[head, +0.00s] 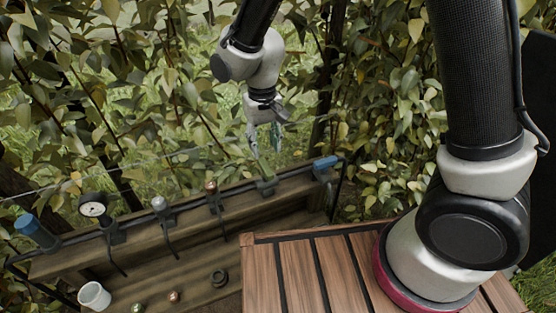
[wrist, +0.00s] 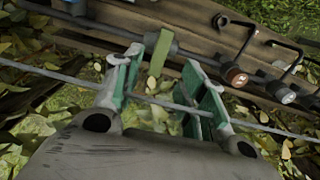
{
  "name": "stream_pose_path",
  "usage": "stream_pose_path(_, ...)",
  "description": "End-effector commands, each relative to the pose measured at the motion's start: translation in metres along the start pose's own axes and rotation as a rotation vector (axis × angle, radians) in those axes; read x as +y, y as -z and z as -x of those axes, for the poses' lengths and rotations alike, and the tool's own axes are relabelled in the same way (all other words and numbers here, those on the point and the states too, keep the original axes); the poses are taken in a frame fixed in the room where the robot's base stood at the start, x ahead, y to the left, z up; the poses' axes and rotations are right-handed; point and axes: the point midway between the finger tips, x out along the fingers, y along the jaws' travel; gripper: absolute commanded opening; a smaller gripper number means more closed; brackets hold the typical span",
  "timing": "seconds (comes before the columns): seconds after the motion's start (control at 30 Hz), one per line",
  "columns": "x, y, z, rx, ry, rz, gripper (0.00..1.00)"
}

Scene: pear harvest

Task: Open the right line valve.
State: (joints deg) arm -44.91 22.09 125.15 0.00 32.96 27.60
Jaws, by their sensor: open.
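A valve with a flat green lever (head: 265,186) sits on the dark pipe along the wooden rail, toward its right end. In the wrist view the green lever (wrist: 158,53) stands across the pipe and shows between my fingertips. My gripper (head: 264,152) hangs just above this lever, pointing down, with its fingers apart. In the wrist view my gripper (wrist: 161,66) has green pads on both fingers. Nothing is held, and I cannot tell whether either finger touches the lever.
A thin wire (wrist: 75,76) crosses at the fingers. A copper-topped fitting (head: 211,187), a silver-topped fitting (head: 159,204), a gauge (head: 92,209) and a blue cylinder (head: 34,231) stand left along the rail. A blue part (head: 325,163) is at the right end. Leaves surround the rail.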

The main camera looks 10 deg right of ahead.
Motion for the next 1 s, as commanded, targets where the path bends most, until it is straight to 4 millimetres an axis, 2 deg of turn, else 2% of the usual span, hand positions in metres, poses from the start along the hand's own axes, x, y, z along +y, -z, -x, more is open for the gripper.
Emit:
stream_pose_path(0.17,0.000,0.000,-0.012,0.001,0.000,-0.025,0.41)
stream_pose_path(0.4,0.000,0.000,-0.052,0.000,0.000,-0.023,0.41)
stream_pose_path(0.6,0.000,0.001,-0.074,0.002,0.001,-0.023,0.41)
stream_pose_path(0.9,0.000,0.001,-0.078,0.003,0.002,-0.022,0.41)
stream_pose_path(0.93,0.000,0.001,-0.078,0.003,0.002,-0.022,0.39)
stream_pose_path(1.0,0.000,0.001,-0.078,0.003,0.002,-0.022,0.27)
